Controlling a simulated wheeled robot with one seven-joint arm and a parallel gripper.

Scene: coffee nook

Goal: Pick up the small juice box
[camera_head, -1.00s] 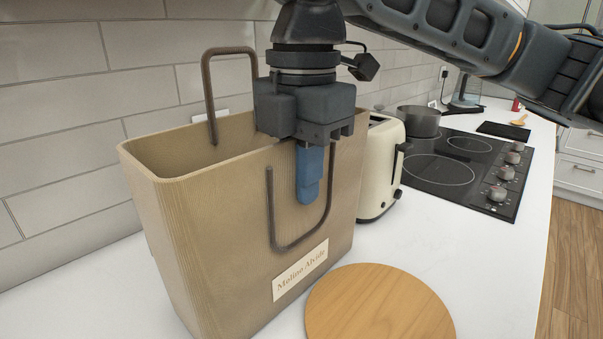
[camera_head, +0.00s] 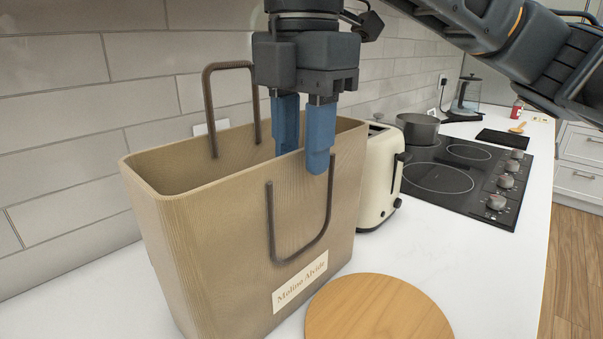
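No small juice box shows in the view; the inside of the bag is largely hidden from this angle. My gripper (camera_head: 301,162) points down at the front rim of a tan paper-like bag (camera_head: 235,230). Its two blue fingers are apart, with nothing seen between them but the bag's front wall. The near finger overlaps the outside of that wall, close to the front handle. The far finger goes behind the rim, and its tip is partly hidden. I cannot tell whether either finger touches the bag.
The bag has two brown handles (camera_head: 270,225) and a label (camera_head: 300,281). A round wooden board (camera_head: 380,312) lies in front. A cream toaster (camera_head: 376,180) stands right behind the bag, then a cooktop (camera_head: 470,175) with a pot (camera_head: 418,128). The white counter (camera_head: 430,240) is clear at right.

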